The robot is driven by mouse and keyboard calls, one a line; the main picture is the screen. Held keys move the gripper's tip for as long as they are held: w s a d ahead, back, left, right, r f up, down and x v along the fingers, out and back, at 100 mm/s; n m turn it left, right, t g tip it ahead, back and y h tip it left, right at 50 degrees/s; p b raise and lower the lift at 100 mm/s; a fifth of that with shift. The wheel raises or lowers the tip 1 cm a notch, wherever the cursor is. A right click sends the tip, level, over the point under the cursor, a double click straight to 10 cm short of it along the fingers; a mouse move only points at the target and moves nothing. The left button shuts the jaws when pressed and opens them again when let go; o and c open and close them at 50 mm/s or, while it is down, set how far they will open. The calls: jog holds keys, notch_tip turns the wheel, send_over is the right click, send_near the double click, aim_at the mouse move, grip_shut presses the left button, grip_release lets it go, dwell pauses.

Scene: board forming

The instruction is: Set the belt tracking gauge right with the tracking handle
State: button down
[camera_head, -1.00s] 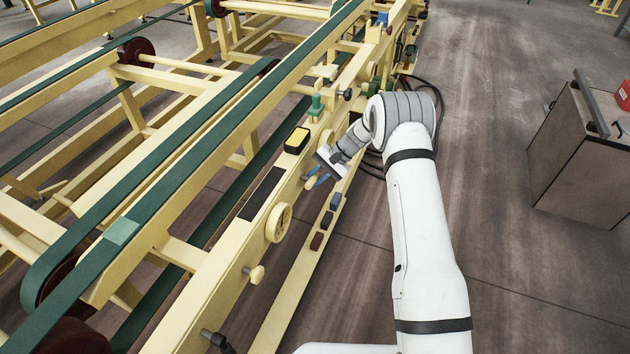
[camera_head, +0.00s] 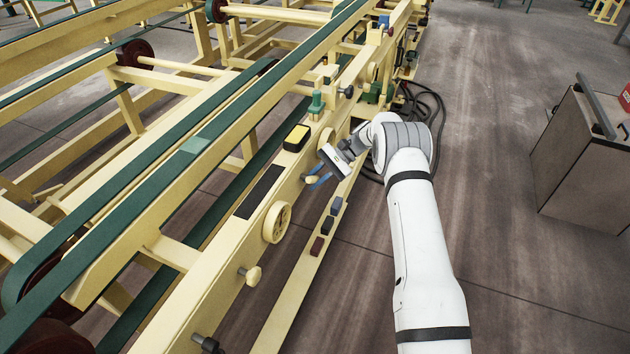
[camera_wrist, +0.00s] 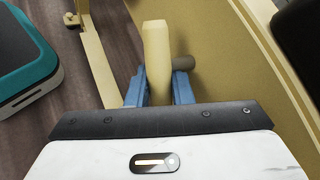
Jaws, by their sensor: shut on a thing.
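The tracking handle (camera_wrist: 156,55) appears to be the cream bar in the wrist view, beside a dark grey stub (camera_wrist: 183,63) on the cream frame. My gripper (camera_wrist: 157,92) is shut on it, with one blue finger on each side. In the head view my gripper (camera_head: 320,179) is at the side of the conveyor rail, and the handle (camera_head: 311,180) is mostly hidden there. A black box with a yellow face (camera_head: 297,138) sits on the rail close by. I cannot tell whether it is the tracking gauge; no gauge reading is legible.
A cream handwheel (camera_head: 277,222) and a knob (camera_head: 252,276) stick out of the rail nearer me. Several small coloured blocks (camera_head: 327,226) sit on the lower beam. Black cables (camera_head: 428,105) lie behind my arm. A cabinet (camera_head: 585,155) stands right, with open floor between.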

jog(key=shift+s+f, duration=0.1)
jog(key=shift+f, duration=0.1)
jog(key=c, duration=1.6)
grip_release()
jog(key=shift+r, duration=0.1)
jog(key=b+v, duration=0.1)
jog(key=v, duration=0.7)
jog(key=shift+a, duration=0.1)
